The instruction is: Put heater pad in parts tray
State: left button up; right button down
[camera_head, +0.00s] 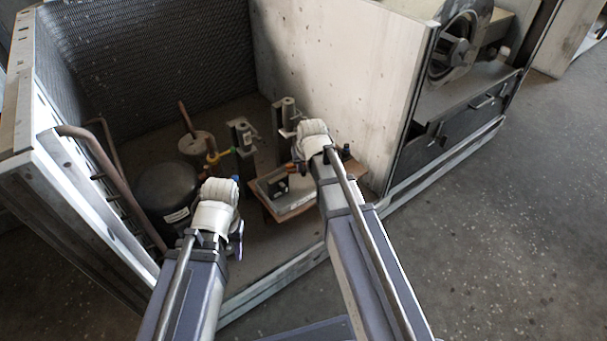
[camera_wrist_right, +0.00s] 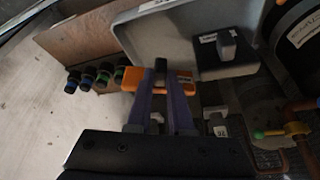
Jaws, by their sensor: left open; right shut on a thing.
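My right gripper (camera_wrist_right: 161,76) is shut on an orange pad with a dark raised middle, which I take to be the heater pad (camera_wrist_right: 184,80). In the right wrist view the pad overlaps the near edge of the grey parts tray (camera_wrist_right: 150,38); I cannot tell whether it touches it. A black block with a grey handle (camera_wrist_right: 228,55) lies in the tray. In the head view the tray (camera_head: 299,203) is beside my right gripper (camera_head: 311,156), whose wrist hides the fingertips. My left gripper (camera_head: 228,184) is open, left of the tray; its fingers are mostly hidden.
The tray rests on a brown board (camera_wrist_right: 83,35). Several small dark bottles with coloured rings (camera_wrist_right: 88,78) stand beside it. A black compressor (camera_head: 166,192), a copper pipe (camera_head: 105,165) and grey fixtures (camera_head: 242,136) crowd the housing. A pale panel (camera_head: 335,75) closes the right side.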

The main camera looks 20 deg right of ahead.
pick_arm(q)
jog(key=shift+f, duration=0.4)
pick_arm(e)
jog(key=shift+f, duration=0.4)
jog(key=shift+f+b, duration=0.65)
pick_arm(q)
jog(key=shift+f, duration=0.6)
pick_arm(e)
jog(key=c, duration=0.8)
grip_release()
pick_arm(q)
jog(key=shift+r, duration=0.15)
pick_arm(e)
jog(key=shift+r, duration=0.2)
jog(key=shift+r+p, duration=0.45)
jog(key=shift+p, duration=0.2)
pick_arm(q)
notch_tip(320, 180, up, 12)
jog(key=p, duration=1.1)
pick_arm(e)
jog(key=v, duration=1.2)
pick_arm(q)
jog(key=shift+d, duration=0.1)
